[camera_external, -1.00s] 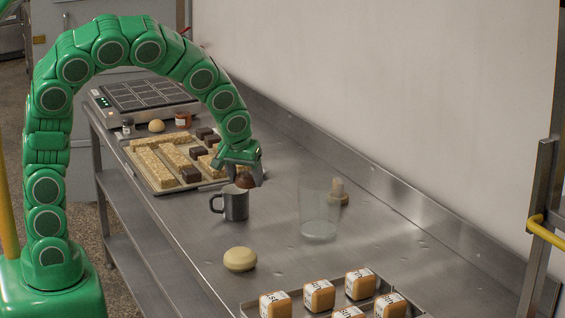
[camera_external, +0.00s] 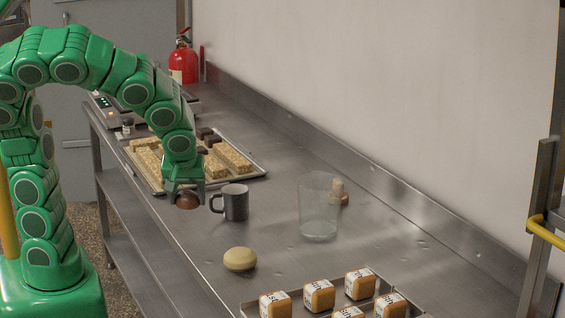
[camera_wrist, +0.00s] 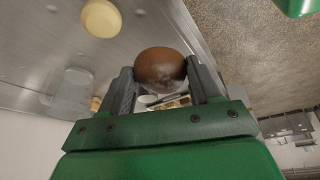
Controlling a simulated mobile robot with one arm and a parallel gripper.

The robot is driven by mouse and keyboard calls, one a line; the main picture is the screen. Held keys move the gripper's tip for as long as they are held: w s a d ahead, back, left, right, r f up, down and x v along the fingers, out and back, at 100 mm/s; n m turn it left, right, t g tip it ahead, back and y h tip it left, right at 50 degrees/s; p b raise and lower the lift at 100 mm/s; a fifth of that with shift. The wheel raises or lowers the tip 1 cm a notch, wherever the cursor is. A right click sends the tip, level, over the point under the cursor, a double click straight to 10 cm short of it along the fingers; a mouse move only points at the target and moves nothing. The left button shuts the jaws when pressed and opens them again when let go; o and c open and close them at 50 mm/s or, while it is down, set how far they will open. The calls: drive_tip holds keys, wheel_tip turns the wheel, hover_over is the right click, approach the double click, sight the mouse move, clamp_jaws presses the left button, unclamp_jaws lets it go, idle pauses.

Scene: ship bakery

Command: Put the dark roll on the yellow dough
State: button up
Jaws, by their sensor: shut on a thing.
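The dark roll (camera_external: 188,201) is brown and round. My gripper (camera_external: 186,194) is shut on it and holds it beside the grey mug, at the table's left edge. In the wrist view the roll (camera_wrist: 160,66) sits between the two fingers of my gripper (camera_wrist: 158,80). The yellow dough (camera_external: 240,259) is a pale round lump lying on the steel table, nearer the camera and to the right of my gripper. It also shows at the top of the wrist view (camera_wrist: 101,18), apart from the roll.
A dark grey mug (camera_external: 236,203) stands just right of my gripper. A clear glass (camera_external: 318,212) and a wooden-looking object (camera_external: 338,192) stand farther right. A tray (camera_external: 258,174) of bars lies behind. A tray (camera_external: 249,305) of labelled cubes is at the front. The steel around the dough is clear.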

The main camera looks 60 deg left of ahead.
drive_tip(key=shift+s+r+n, duration=0.1)
drive_tip(key=shift+s+n, duration=0.2)
drive_tip(key=shift+s, duration=0.8)
approach(240, 250)
drive_tip(key=s+a+r, duration=0.3)
drive_tip(key=s, duration=0.1)
drive_tip(key=w+f, duration=0.3)
drive_tip(key=shift+w+d+f, duration=0.15)
drive_tip(key=shift+d+f, duration=0.05)
drive_tip(key=shift+w+d+f, duration=0.15)
drive_tip(key=shift+w+f, duration=0.7)
drive_tip(key=shift+f, duration=0.25)
drive_tip(key=shift+w+f, duration=0.1)
drive_tip(key=shift+f, duration=1.35)
drive_tip(key=shift+f, duration=0.15)
drive_tip(key=o, duration=1)
drive_tip(key=shift+o, duration=0.2)
